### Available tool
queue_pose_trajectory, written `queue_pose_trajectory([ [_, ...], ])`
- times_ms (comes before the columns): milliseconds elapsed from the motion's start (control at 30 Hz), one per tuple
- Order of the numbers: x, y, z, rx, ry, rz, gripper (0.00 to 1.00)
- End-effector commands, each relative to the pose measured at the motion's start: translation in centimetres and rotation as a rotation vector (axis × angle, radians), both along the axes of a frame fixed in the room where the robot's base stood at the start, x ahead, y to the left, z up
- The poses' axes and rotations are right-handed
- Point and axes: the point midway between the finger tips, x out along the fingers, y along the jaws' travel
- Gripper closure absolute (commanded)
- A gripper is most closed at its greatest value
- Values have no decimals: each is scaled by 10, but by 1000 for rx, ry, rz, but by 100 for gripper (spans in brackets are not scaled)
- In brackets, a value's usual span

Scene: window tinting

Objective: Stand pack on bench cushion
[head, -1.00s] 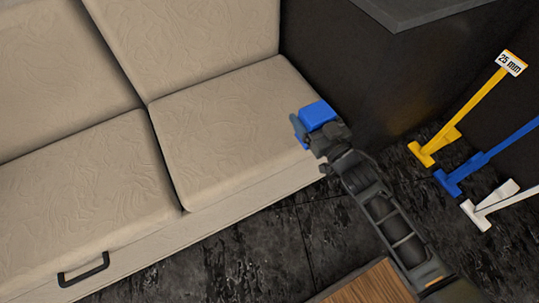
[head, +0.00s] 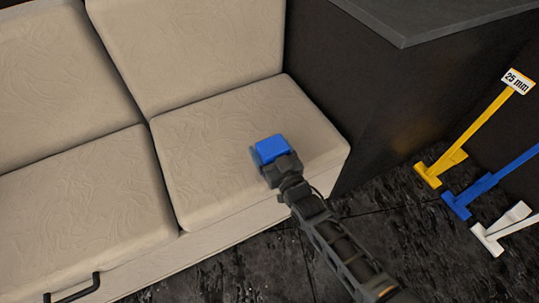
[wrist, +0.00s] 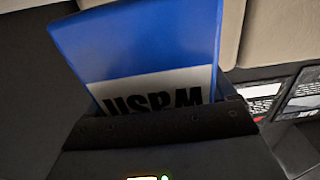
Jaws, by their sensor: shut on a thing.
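The pack is a blue box (head: 272,149) with a white lower band and black letters, which show in the wrist view (wrist: 150,60). My gripper (head: 277,163) is shut on the pack, and the jaws hide its lower part in the wrist view. In the head view the pack appears over the right seat cushion of the bench (head: 215,165), near its front right part. I cannot tell whether the pack touches the cushion. The cushion is cream coloured and flat.
The left seat cushion (head: 80,195) and the backrests lie left and behind. A dark cabinet (head: 380,110) stands right of the bench. Yellow (head: 428,174), blue (head: 457,204) and white (head: 488,238) long-handled tools stand on the dark floor at right. The cushion around the pack is clear.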

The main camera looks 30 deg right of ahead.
Motion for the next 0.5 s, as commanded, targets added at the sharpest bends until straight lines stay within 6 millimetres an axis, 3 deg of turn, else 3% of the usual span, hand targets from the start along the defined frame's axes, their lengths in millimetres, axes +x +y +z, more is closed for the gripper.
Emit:
queue_pose_trajectory([
  [167, 0, 0, -25, 0, 1, 0, 56],
  [500, 0, 0, -28, 0, -1, 0, 56],
])
